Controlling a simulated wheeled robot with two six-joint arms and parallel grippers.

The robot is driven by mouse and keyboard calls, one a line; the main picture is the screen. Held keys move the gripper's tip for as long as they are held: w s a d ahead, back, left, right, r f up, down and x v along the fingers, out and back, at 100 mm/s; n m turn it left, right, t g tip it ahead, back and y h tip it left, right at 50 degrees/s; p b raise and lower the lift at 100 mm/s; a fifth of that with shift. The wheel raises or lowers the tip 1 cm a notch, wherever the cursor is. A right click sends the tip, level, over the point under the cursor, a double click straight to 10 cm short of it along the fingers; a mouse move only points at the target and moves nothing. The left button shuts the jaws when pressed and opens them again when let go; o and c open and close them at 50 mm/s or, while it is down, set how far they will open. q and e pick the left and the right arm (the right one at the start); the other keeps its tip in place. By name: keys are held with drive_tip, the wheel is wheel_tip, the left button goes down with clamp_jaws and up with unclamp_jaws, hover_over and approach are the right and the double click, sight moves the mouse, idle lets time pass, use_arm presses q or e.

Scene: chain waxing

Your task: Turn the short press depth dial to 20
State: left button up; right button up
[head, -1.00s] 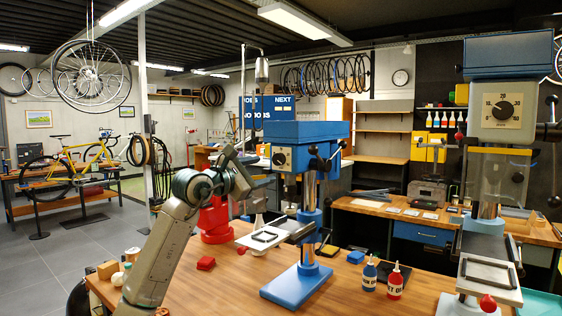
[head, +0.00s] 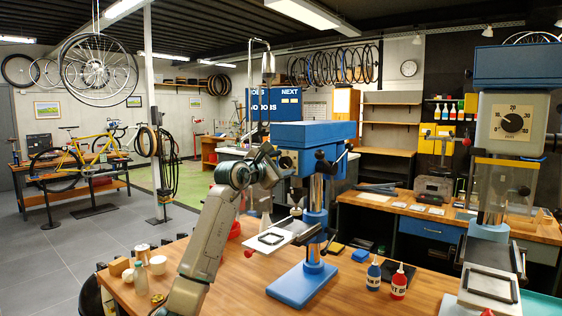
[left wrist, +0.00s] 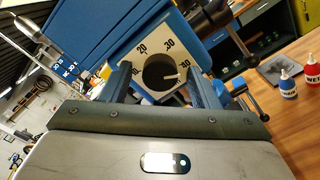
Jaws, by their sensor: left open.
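The short blue press (head: 318,135) stands on the wooden bench in the middle of the head view. Its dial (head: 288,162) is on the head's left-facing end, partly covered by my gripper. In the left wrist view the white dial plate shows 10, 20, 30 and 40 around a dark round knob (left wrist: 160,73). The knob's white pointer faces right, on the 40 side, not at 20. My left gripper (head: 275,163) is open at the dial. Its two fingers (left wrist: 158,85) show on either side of the knob; contact is not clear. My right gripper is not in view.
A taller press (head: 515,120) with its own dial stands at the right. A blue bottle (head: 374,274) and a red bottle (head: 399,281) stand on the bench right of the short press. Small cups (head: 157,265) stand at the bench's left end. The press lever (head: 342,155) sticks out right.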

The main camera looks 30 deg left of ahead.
use_arm(q)
drive_tip(key=c, duration=1)
drive_tip(key=shift+o, duration=0.2)
